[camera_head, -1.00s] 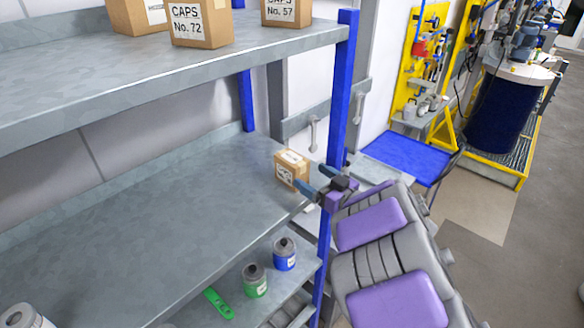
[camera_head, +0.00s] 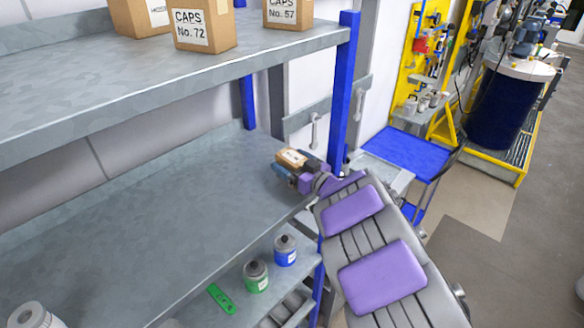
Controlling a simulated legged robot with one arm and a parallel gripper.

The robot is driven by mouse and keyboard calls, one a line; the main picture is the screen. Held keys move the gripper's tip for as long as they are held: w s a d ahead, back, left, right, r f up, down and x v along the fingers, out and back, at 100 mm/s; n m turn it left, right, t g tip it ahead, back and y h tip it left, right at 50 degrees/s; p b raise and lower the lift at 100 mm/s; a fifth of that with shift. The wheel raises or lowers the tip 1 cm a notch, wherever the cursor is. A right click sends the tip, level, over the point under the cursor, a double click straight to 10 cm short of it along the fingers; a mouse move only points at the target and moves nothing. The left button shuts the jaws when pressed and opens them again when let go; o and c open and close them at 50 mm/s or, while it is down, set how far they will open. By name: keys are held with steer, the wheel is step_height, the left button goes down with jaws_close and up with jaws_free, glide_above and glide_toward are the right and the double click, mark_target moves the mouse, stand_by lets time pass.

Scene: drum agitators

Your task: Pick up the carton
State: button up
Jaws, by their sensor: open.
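A small brown carton (camera_head: 291,157) with a white label stands on the middle grey shelf (camera_head: 150,225), near its right end by the blue post. My gripper (camera_head: 293,173) is at the carton, reaching in from the right. Its dark fingers overlap the carton's front and right side in the picture. The jaws are open. The carton's lower part is hidden behind the gripper, and I cannot tell whether the fingers touch it.
A blue post (camera_head: 342,90) rises close to my arm. Larger cartons (camera_head: 203,25) stand on the upper shelf. A green can (camera_head: 256,275) and a blue can (camera_head: 285,250) stand on the lower shelf. The middle shelf is clear left of the carton.

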mark_target(292, 157)
steer(key=shift+c, duration=0.4)
steer(key=c, duration=1.1)
steer(key=shift+r, duration=0.15)
steer(key=shift+r, duration=0.75)
step_height(292, 157, up, 2)
steer(key=shift+b, duration=0.4)
steer(key=s+d+b, duration=0.2)
steer(key=s, duration=0.5)
steer(key=s+d+r+b, duration=0.1)
steer(key=s+d+b, duration=0.1)
steer(key=s, duration=0.6)
steer(key=shift+s+d+r+b, duration=0.15)
steer(key=shift+d+b, duration=0.2)
steer(key=shift+d, duration=0.35)
